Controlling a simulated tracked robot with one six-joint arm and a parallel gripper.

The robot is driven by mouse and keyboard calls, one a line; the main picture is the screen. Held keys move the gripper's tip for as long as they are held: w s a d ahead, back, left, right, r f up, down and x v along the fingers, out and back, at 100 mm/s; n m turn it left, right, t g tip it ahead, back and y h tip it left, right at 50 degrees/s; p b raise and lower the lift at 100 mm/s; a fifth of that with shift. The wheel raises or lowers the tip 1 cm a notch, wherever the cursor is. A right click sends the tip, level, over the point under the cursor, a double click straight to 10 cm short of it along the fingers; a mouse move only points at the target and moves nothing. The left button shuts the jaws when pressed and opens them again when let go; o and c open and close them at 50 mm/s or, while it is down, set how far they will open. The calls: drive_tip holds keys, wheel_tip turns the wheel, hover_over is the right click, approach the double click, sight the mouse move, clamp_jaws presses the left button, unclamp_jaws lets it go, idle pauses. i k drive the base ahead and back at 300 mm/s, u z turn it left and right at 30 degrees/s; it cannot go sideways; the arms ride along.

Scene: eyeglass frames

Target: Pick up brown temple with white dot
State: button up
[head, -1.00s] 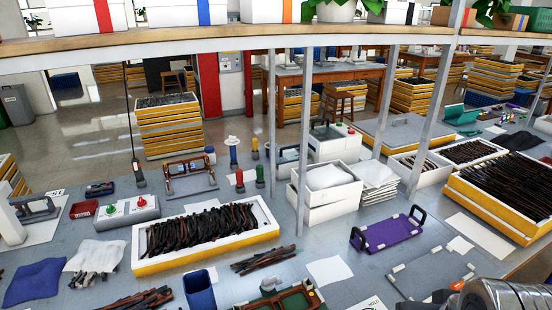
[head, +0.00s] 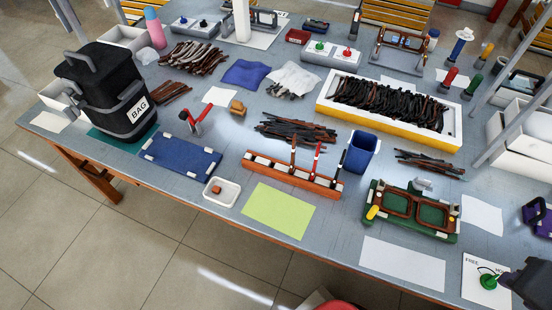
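Several brown and dark temples lie about the bench: a brown pile (head: 193,57) at the back left, a smaller brown pile (head: 170,93) near the bag, a dark pile (head: 296,131) in the middle and a small pile (head: 430,163) at the right. More fill a white and yellow tray (head: 387,138). A few temples (head: 317,156) stand upright in an orange rack. I cannot make out a white dot on any temple. A dark shape (head: 525,285) at the lower right edge may be my gripper, cut off by the frame and apart from the temples.
A black bag (head: 108,93) stands at the left. A blue mat (head: 180,158), white dish (head: 222,192), green sheet (head: 279,211) and blue bin (head: 361,151) lie along the front. A green fixture (head: 412,210) holds a brown frame. A white sheet (head: 402,264) lies at the front edge.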

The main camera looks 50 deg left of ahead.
sight(294, 139)
drive_tip(key=u, duration=1.65)
drive_tip(key=k, duration=0.55)
drive_tip(key=u, duration=0.3)
drive_tip(key=i, duration=0.5)
drive_tip(key=z, duration=0.15)
